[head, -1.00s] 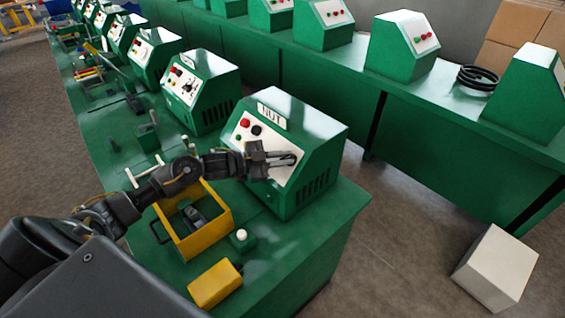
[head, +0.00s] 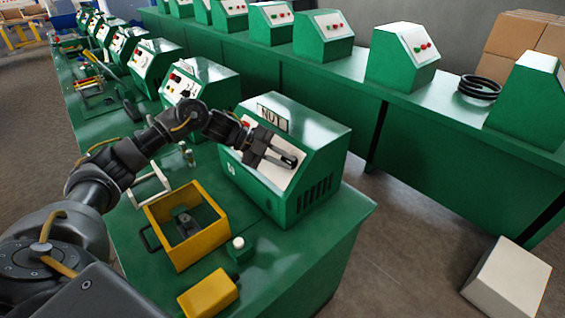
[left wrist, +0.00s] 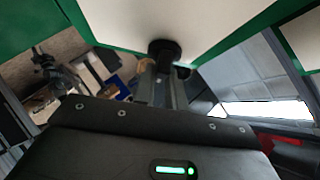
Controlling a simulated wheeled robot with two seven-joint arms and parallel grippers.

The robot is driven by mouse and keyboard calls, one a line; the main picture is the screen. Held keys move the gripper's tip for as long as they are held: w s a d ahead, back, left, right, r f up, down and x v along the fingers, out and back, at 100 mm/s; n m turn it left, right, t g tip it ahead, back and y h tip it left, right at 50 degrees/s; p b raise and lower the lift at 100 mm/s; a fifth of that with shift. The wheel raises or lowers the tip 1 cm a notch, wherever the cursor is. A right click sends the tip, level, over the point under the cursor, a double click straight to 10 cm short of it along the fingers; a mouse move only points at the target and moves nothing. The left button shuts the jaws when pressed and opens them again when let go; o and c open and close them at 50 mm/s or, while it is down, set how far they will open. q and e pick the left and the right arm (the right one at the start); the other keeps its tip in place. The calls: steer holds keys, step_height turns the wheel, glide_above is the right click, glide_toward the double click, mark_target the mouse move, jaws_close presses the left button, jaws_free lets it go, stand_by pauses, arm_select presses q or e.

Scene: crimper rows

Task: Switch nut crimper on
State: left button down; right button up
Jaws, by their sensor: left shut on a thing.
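The nut crimper (head: 318,130) is a green box with a sloped white front panel and a "NUT" label (head: 272,117). A red button (head: 246,125) shows at the panel's upper left. My left gripper (head: 288,160) lies across the panel and hides part of it. In the left wrist view, a round black knob (left wrist: 163,49) sits against the white panel (left wrist: 125,20) at the tips of my left gripper (left wrist: 163,75), which is shut on it. The fingers hide the knob in the head view. My right gripper is not in view.
A yellow open box (head: 160,232) with dark parts stands on the green bench before the crimper, beside a small white-topped button box (head: 240,247) and a yellow block (head: 209,293). Similar crimpers (head: 200,82) stand along the bench. A white carton (head: 508,280) lies on the floor.

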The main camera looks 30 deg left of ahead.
arm_select(q)
steer(key=shift+m, duration=0.5)
steer(key=c, duration=1.4)
jaws_free()
steer(key=shift+c, duration=0.2)
steer(key=shift+s+a+r+b, duration=0.1)
steer(key=shift+a+r+b, duration=0.1)
steer(key=shift+a+b, duration=0.25)
steer(key=b+v, duration=0.2)
steer(key=v, duration=0.7)
steer(key=shift+a+r, duration=0.25)
steer(key=shift+r, duration=0.2)
